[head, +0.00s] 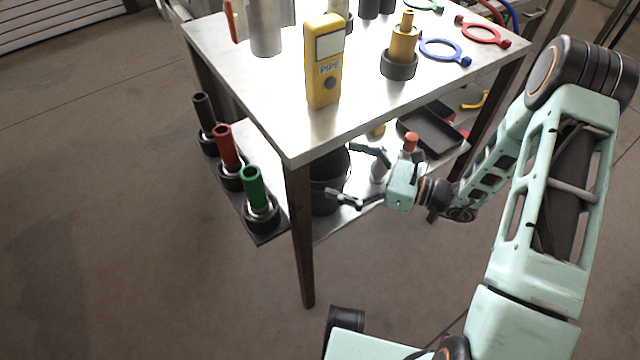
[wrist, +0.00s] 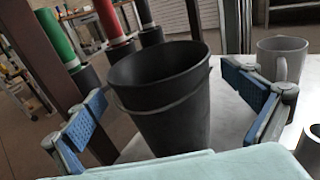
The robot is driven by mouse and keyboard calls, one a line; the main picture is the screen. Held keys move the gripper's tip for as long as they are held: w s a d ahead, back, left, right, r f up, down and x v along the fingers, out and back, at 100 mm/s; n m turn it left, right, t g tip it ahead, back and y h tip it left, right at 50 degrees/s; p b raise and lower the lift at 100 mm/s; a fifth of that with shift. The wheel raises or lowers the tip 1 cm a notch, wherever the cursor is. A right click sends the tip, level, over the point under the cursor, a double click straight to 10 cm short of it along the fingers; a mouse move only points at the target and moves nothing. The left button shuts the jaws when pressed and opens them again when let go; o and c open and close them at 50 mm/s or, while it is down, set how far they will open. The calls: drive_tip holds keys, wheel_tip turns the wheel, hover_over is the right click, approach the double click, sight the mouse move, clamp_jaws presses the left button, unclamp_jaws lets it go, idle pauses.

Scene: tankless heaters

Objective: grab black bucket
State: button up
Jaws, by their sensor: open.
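The black bucket (wrist: 165,100) stands upright on the table's lower shelf. In the wrist view it fills the middle, between my two open fingers. In the head view the bucket (head: 322,185) is partly hidden by the tabletop and a table leg. My gripper (head: 352,172) is open at the bucket's right side in the head view, with its fingers pointing at it. In the wrist view my gripper (wrist: 165,108) has blue pads left and right of the bucket, apparently apart from it. The bucket's lower end is hidden by my gripper's body.
A table leg (head: 300,235) stands close to the bucket. A grey mug (wrist: 282,58) is right of it in the wrist view. The steel tabletop (head: 270,100) overhangs the shelf. Black, red and green handles (head: 254,188) stand at the left. A dark tray (head: 432,132) lies on the shelf.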

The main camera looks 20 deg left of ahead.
drive_tip(key=a, duration=0.1)
drive_tip(key=a+b, duration=0.1)
drive_tip(key=a, duration=0.3)
drive_tip(key=shift+w+f, duration=0.25)
drive_tip(key=shift+w, duration=0.05)
drive_tip(key=shift+c, duration=0.3)
drive_tip(key=c, duration=1.3)
